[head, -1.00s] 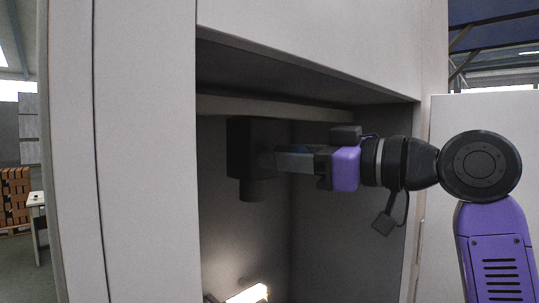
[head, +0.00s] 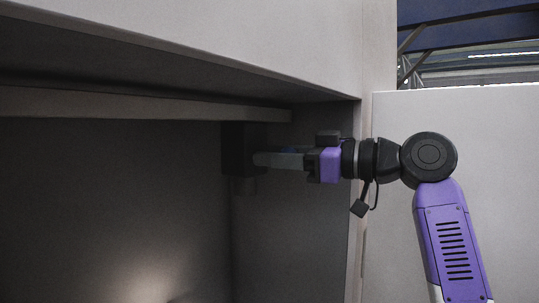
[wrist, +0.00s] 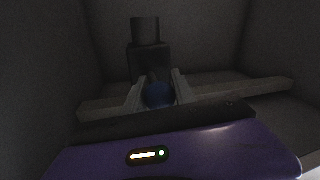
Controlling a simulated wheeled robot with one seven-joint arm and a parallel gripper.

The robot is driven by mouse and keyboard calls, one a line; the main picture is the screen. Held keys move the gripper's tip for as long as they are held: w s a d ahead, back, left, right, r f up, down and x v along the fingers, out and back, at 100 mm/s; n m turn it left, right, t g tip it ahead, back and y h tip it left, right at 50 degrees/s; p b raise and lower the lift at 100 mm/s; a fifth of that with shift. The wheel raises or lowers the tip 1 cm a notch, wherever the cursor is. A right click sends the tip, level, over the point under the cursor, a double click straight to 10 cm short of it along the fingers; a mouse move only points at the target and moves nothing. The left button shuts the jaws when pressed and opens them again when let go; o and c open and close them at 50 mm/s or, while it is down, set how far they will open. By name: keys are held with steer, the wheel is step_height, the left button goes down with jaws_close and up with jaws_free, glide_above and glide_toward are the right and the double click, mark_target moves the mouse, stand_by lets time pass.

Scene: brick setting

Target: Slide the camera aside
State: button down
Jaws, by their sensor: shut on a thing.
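The camera (head: 238,150) is a dark box with a short cylinder at its lower end. It hangs under a pale rail (head: 150,106) inside the recess, near the rail's right end. My gripper (head: 258,159) reaches in from the right, level, with its fingertips at the camera's side. In the wrist view the camera (wrist: 149,58) stands beyond my gripper (wrist: 158,92), and the picture appears upside down. A dark blue rounded part (wrist: 158,95) lies between the fingers. The gripper is shut on the camera; the exact contact is too dark to see.
The recess has a grey back wall (head: 110,200) and a pale upper panel (head: 240,35) overhanging it. Its right edge post (head: 357,200) stands close below my wrist. A light glow shows low on the left. The space below the camera looks clear.

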steer(key=shift+w+d, duration=0.2)
steer(key=shift+d, duration=0.1)
steer(key=c, duration=1)
jaws_free()
steer(key=shift+w, duration=0.1)
steer(key=shift+c, duration=0.2)
steer(key=shift+a, duration=0.1)
steer(key=b+v, duration=0.2)
steer(key=v, duration=0.6)
steer(key=shift+a, duration=0.1)
